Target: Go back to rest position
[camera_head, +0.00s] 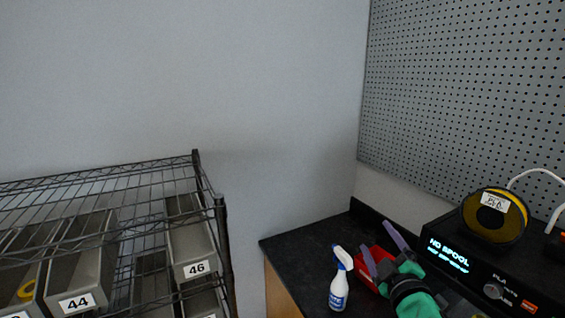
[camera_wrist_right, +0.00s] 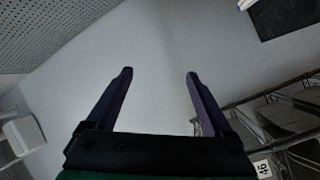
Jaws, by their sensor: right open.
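My right gripper (camera_head: 383,246) shows at the lower right of the head view, with purple fingers and a green and black wrist. It is above the black counter, in front of a red bin. In the right wrist view my right gripper (camera_wrist_right: 158,75) has its two fingers spread apart, with nothing between them. My left gripper is not in the head view.
A white and blue spray bottle (camera_head: 339,278) stands on the black counter (camera_head: 310,246), left of the red bin (camera_head: 366,272). A filament dryer (camera_head: 460,262) carries a yellow spool (camera_head: 495,217). A wire rack (camera_head: 222,245) with grey bins (camera_head: 190,240) stands left. A pegboard (camera_head: 470,90) covers the right wall.

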